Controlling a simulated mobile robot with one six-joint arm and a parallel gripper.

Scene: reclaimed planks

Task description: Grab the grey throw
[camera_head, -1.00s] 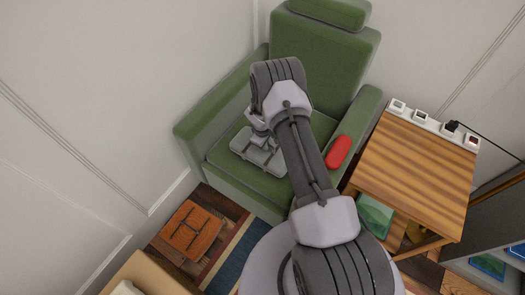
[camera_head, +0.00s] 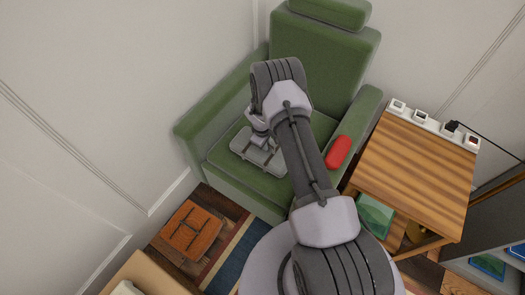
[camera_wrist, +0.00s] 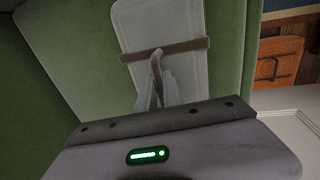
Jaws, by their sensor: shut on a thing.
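The grey throw (camera_head: 250,153) lies as a flat, folded rectangle on the seat of the green armchair (camera_head: 325,55). In the wrist view the throw (camera_wrist: 135,22) shows rounded corners and a brown band across it. My gripper (camera_head: 264,146) reaches down to the throw from above, and my arm hides part of the throw and seat. In the wrist view my gripper (camera_wrist: 158,76) has its fingers close together at the band, shut on the throw. The exact hold at the fingertips is small and hard to make out.
A red oblong thing (camera_head: 339,152) lies by the chair's right armrest. A slatted wooden table (camera_head: 415,165) with a power strip (camera_head: 434,124) stands at right. An orange-brown piece (camera_head: 190,230) is on the floor at lower left. Walls close in behind the chair.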

